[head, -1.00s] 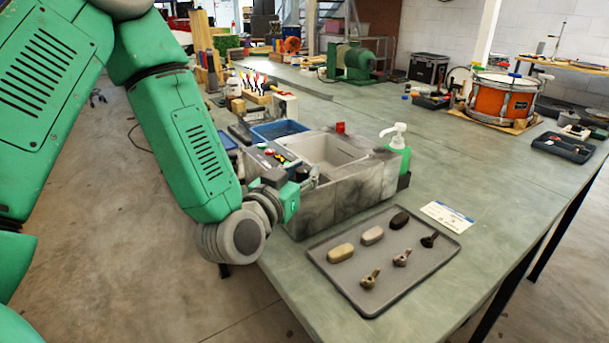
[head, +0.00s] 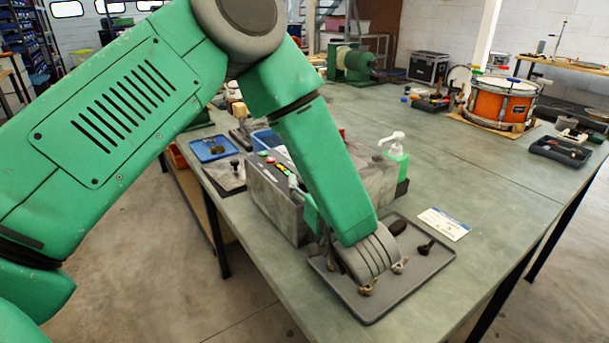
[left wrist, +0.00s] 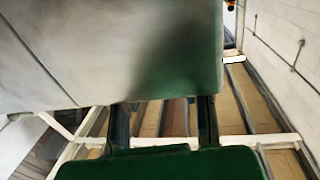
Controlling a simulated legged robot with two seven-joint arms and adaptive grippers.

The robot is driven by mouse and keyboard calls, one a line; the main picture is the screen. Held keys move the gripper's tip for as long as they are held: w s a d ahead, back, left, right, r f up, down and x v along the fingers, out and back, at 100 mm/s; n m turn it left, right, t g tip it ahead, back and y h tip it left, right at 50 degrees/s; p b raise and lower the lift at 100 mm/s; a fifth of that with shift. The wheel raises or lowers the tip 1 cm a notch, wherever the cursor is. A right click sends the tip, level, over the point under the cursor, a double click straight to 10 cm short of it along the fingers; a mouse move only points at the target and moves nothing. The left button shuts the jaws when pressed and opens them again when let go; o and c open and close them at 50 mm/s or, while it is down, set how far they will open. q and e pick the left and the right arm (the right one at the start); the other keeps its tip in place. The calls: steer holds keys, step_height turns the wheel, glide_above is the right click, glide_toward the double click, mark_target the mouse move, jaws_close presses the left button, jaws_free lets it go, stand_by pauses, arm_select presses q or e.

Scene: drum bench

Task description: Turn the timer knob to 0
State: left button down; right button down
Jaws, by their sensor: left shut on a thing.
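The grey speckled machine with a basin (head: 262,190) stands at the table's near left edge. It has red, green and yellow buttons (head: 272,160) on top. My left gripper (head: 300,190) is at its near side, partly hidden behind my green forearm. In the left wrist view, the gripper's two dark fingers (left wrist: 162,112) reach up to the edge of a grey panel (left wrist: 110,45). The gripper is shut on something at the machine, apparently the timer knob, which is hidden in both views. I cannot read its setting. My right gripper is out of view.
A grey tray (head: 372,312) with small knobs and ovals lies right below my wrist, partly covered by it. A blue tray (head: 212,148) is behind left.

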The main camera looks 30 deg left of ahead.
arm_select(q)
steer(key=n+g+y, duration=0.1)
steer(key=n+g, duration=0.1)
steer(key=n+g+y+p, duration=0.1)
steer(key=g, duration=0.2)
steer(key=shift+w+r+n, duration=0.1)
steer(key=shift+r+n, duration=0.1)
steer(key=shift+n, duration=0.2)
steer(key=shift+n+g+y+p, duration=0.15)
steer(key=shift+n+g+p, duration=0.2)
steer(key=shift+n+g, duration=0.85)
steer(key=shift+n+g+y+p, duration=0.15)
steer(key=shift+n+g+p, duration=0.35)
steer(key=shift+g, duration=1.3)
steer(key=c, duration=1.2)
jaws_free()
steer(key=shift+f, duration=0.15)
steer(key=shift+d, duration=0.1)
